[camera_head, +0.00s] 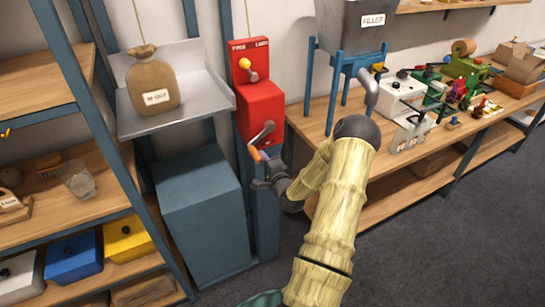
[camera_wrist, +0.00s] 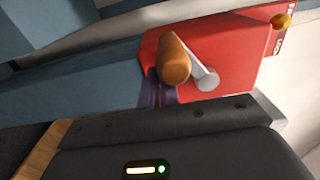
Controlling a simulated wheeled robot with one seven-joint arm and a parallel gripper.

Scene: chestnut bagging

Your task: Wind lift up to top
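The lift is a grey platform (camera_head: 180,112) with a tied brown sack (camera_head: 152,82) on it, raised beside the shelf at about the height of the red winch box (camera_head: 262,108). The winch has a crank (camera_head: 264,133) with a wooden handle (camera_head: 254,153) pointing outward and down. The handle also shows in the wrist view (camera_wrist: 174,60), joined to the box by a grey crank arm (camera_wrist: 207,80). My gripper (camera_head: 264,173) is right at the handle, with a purple part beside it. Whether the fingers are closed around the handle is not clear.
A yellow-knobbed lever (camera_head: 251,75) is on the upper red panel. A blue-grey cabinet (camera_head: 203,215) stands below the platform. A wooden bench (camera_head: 405,150) with the filler hopper (camera_head: 352,27) and small machines is to the right. A shelf with bins (camera_head: 73,256) is left.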

